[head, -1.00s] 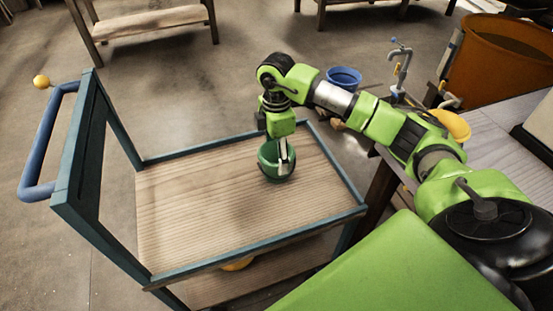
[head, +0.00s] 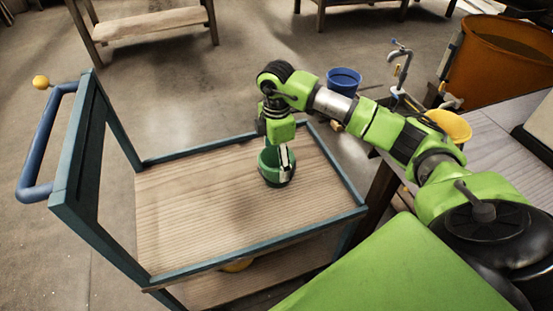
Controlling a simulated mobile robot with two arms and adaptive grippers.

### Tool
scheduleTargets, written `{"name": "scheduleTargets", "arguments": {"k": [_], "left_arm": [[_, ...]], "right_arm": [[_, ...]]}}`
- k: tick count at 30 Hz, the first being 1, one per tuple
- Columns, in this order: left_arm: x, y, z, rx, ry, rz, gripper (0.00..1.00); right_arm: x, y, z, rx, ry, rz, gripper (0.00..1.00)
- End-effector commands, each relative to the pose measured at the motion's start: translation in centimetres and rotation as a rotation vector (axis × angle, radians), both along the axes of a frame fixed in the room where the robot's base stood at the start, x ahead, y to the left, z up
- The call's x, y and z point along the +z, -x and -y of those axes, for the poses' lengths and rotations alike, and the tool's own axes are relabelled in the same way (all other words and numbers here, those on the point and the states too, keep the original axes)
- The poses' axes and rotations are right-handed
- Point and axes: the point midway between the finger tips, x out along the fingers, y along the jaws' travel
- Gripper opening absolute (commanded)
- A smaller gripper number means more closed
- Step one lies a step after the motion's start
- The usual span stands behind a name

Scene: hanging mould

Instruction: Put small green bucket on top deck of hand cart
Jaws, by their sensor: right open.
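The small green bucket (head: 270,168) stands on the top deck of the hand cart, toward its right side. The hand cart has a wooden top deck (head: 195,210) with a blue-green rim and a blue push handle at the left. My right gripper (head: 284,163) is just above the bucket, its fingers reaching down at the bucket's opening and right side. It is open. Whether a finger touches the bucket wall I cannot tell. My left gripper is not in view.
A blue bucket (head: 344,80) stands on the floor behind the cart. A large orange barrel (head: 500,60) and a workbench (head: 500,140) with a yellow bowl (head: 449,125) are at the right. The left part of the deck is clear. A lower shelf (head: 250,278) shows under it.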

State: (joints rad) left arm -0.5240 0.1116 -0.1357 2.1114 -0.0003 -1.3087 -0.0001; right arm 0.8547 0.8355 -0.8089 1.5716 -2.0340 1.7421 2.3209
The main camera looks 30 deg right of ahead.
Motion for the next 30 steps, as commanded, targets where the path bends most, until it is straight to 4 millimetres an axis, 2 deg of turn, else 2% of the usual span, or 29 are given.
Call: {"name": "scheduleTargets", "arguments": {"k": [2,4,12,18,23,30], "left_arm": [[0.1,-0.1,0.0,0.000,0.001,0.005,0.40],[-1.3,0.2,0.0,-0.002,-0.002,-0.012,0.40],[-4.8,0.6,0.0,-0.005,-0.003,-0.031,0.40],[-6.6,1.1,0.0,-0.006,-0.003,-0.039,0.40],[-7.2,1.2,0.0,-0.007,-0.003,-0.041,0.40],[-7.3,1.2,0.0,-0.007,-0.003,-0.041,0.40]], "right_arm": [[0.9,-0.1,0.0,-0.001,0.000,0.003,0.74],[2.1,-0.1,0.0,-0.001,0.000,0.004,0.74],[8.0,-0.1,0.0,0.000,0.000,0.005,0.74],[11.1,-0.1,0.0,-0.001,0.000,0.003,0.74],[12.1,-0.1,0.0,0.000,-0.001,0.001,0.74],[12.2,0.0,0.0,0.000,-0.001,0.001,0.74]]}}
